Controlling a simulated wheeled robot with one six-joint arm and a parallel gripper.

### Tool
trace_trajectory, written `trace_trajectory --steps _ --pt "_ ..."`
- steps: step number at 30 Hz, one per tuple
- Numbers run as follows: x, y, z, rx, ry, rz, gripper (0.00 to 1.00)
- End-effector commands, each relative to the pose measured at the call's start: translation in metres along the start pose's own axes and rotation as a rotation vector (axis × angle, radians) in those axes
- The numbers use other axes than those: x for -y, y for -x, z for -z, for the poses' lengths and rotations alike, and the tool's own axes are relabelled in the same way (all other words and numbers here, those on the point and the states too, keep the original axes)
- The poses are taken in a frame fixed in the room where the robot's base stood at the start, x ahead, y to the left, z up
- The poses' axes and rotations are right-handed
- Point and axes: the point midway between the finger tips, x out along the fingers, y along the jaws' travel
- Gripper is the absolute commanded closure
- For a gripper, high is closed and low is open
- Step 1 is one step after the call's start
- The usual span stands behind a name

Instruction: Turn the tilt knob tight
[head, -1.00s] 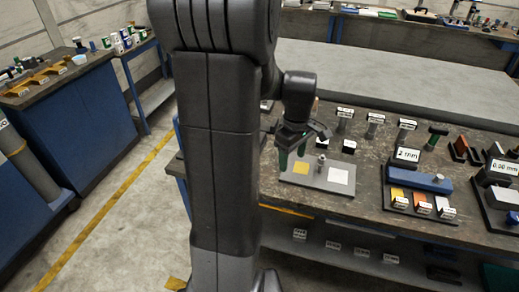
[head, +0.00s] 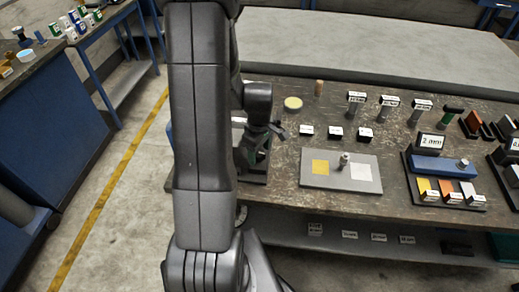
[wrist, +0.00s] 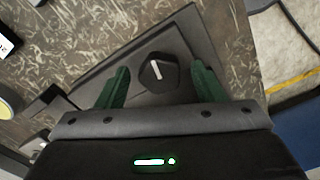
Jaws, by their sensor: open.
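In the wrist view a black many-sided knob (wrist: 155,76) with a white pointer line sits on a dark grey plate (wrist: 188,38). My gripper (wrist: 161,68) is open, with one green finger to the left of the knob and one to the right. Gaps show between the knob and both fingers. I cannot tell how far the fingertips are above the plate. In the head view my gripper (head: 253,148) is over the left end of the workbench, partly behind my arm, and the knob is hidden there.
The workbench (head: 292,95) also holds a grey board (head: 318,178) with a yellow square and a white square. A round yellow-topped item (head: 293,103) stands behind. The bench edge is close to the plate.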

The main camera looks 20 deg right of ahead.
Motion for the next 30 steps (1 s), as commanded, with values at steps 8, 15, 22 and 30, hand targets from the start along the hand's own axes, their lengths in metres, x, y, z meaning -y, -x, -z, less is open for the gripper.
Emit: trace_trajectory --steps 8,15,22,30 --pt "0.0000 -0.0016 0.0001 0.000 0.000 0.000 0.38" --pt "0.0000 -0.0015 0.0001 0.000 0.000 0.000 0.79" --pt "0.0000 -0.0016 0.0001 0.000 -0.010 -0.001 0.83" --pt "-0.0002 -0.0028 0.0004 -0.001 -0.112 -0.002 0.83"
